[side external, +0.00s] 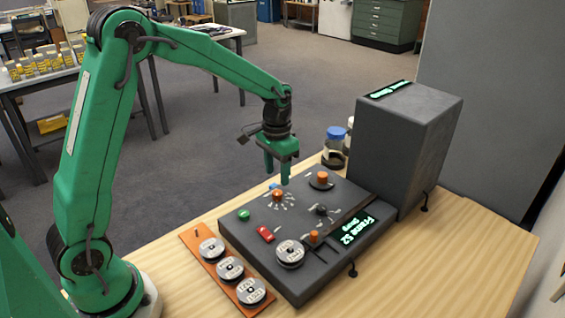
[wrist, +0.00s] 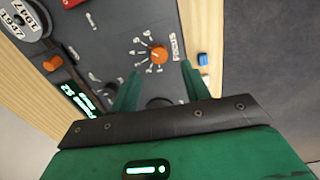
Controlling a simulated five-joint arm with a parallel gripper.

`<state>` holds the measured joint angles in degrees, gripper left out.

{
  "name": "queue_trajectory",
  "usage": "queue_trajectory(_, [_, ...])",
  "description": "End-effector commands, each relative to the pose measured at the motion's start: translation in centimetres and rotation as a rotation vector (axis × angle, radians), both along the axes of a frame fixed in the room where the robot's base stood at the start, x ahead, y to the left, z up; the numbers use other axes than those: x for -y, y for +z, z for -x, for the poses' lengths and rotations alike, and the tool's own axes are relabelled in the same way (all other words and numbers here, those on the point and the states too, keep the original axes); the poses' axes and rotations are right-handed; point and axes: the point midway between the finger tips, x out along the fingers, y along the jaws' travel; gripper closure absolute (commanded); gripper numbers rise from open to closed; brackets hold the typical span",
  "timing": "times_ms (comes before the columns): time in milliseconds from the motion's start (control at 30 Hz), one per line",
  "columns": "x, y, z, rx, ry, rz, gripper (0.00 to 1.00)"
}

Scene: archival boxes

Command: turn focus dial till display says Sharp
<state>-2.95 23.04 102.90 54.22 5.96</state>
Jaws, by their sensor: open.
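The focus dial (side external: 278,195) is a small orange knob with a fan of white marks on the dark console. In the wrist view, the orange dial (wrist: 158,56) sits just beyond my fingers beside a FOCUS label. The green-lit display (side external: 350,231) on the console's right side seems to read "Frame 52" with "Sharp" below. In the wrist view the display (wrist: 80,101) is partly cut off by my gripper. My gripper (side external: 277,178) points down, open and empty, above the console near the focus dial. Its fingers appear apart from the dial.
A tall grey box (side external: 405,140) stands behind right. A board of reels (side external: 230,268) lies at front left. Jars (side external: 335,147) stand behind.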

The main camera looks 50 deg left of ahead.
Motion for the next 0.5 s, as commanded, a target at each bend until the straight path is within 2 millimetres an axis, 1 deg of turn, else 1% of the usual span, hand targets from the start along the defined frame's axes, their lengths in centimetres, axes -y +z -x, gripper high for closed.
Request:
queue_trajectory(33, [0.0, 0.6, 0.0, 0.002, 0.0, 0.0, 0.53])
queue_trajectory(100, [0.0, 1.2, 0.0, 0.002, 0.0, 0.0, 0.53])
queue_trajectory(200, [0.0, 1.7, 0.0, -0.001, 0.001, 0.0, 0.53])
queue_trajectory(500, [0.0, 1.9, 0.0, -0.001, 0.001, 0.0, 0.53])
